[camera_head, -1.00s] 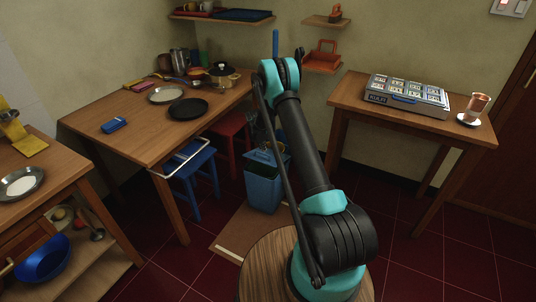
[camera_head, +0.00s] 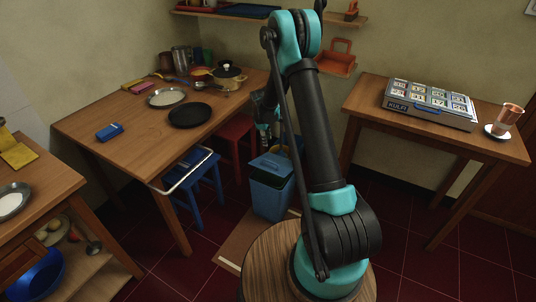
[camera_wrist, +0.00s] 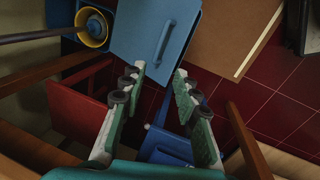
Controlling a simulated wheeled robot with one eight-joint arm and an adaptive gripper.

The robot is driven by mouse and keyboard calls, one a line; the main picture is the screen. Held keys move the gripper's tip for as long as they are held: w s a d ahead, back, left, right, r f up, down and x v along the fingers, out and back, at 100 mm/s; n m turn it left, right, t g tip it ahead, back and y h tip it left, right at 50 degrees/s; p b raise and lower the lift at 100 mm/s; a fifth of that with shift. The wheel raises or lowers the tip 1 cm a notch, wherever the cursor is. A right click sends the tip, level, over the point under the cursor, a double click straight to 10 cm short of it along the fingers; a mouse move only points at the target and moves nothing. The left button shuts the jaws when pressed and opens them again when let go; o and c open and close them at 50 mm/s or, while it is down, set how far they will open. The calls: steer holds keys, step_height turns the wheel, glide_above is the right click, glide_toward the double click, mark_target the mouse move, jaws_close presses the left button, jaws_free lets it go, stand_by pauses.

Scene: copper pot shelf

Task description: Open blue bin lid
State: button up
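The blue bin (camera_head: 272,197) stands on the floor between the two tables, partly behind my arm in the head view. Its blue lid (camera_head: 270,166) looks closed on top. In the wrist view the lid (camera_wrist: 150,30) fills the top middle, with a raised bar handle (camera_wrist: 165,40) on it. My gripper (camera_wrist: 159,76) is open and empty, its fingertips pointing toward the lid's near edge, apparently above it. In the head view my gripper (camera_head: 266,125) is above the bin, partly hidden by my arm.
A blue stool (camera_head: 195,183) and a red stool (camera_head: 238,140) stand left of the bin, by the left wooden table (camera_head: 140,135). The right table (camera_head: 365,105) stands close on the other side. A brown board (camera_head: 235,245) lies on the floor in front.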

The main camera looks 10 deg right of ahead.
steer(key=shift+m, duration=0.7)
steer(key=x, duration=1.6)
steer(key=shift+f, duration=0.4)
steer(key=shift+c, duration=0.6)
jaws_close()
